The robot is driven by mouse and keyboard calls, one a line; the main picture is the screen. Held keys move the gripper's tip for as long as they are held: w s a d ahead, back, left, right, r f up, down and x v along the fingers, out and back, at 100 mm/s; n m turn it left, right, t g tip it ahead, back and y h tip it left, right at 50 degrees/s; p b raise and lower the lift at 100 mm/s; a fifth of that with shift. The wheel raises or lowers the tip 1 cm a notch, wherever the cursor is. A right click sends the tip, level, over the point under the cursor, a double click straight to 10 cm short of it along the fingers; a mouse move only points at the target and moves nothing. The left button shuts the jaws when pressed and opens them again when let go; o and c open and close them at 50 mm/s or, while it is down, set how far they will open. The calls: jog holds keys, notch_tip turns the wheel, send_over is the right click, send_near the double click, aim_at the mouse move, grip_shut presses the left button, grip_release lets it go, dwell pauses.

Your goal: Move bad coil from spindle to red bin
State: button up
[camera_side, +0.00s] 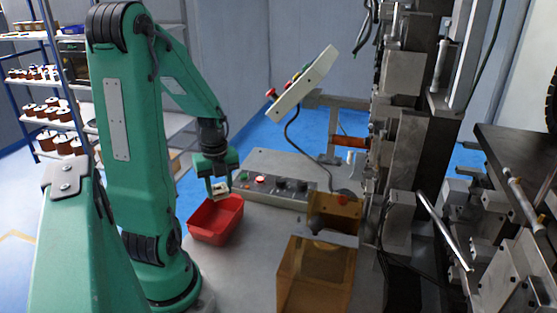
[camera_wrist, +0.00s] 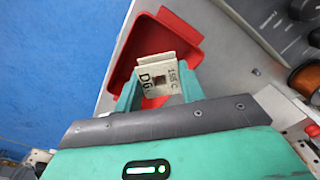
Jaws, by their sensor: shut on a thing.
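My gripper (camera_side: 219,188) hangs over the red bin (camera_side: 231,235) in the side view, its fingers pointing down. It is shut on a pale, squarish coil (camera_side: 220,192), held above the bin. In the wrist view the coil (camera_wrist: 160,72) sits between my green fingers, its flange marked with black letters and a small dark square opening. Its winding is hidden there. Part of the red bin (camera_wrist: 128,50) shows behind and around the coil. A copper-coloured cylinder (camera_side: 349,142) sits at the winder in the side view; I cannot tell whether it is on the spindle.
A control panel (camera_side: 280,187) with buttons lies right of the bin. A tilted pendant box (camera_side: 303,84) stands above it. An amber block (camera_side: 317,270) is at the front, with the metal winder column (camera_side: 398,130) to its right. Shelves with spools (camera_side: 55,110) stand back left.

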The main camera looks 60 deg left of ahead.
jog(key=shift+f, duration=0.15)
send_over(223, 219)
jog(key=shift+d+f, duration=0.1)
jog(key=shift+f, duration=2)
jog(key=shift+f, duration=0.1)
jog(key=shift+f, duration=1.65)
jog(key=shift+f, duration=0.15)
jog(key=o, duration=0.7)
jog(key=shift+c, duration=0.2)
jog(key=shift+r, duration=0.2)
notch_tip(223, 219, up, 12)
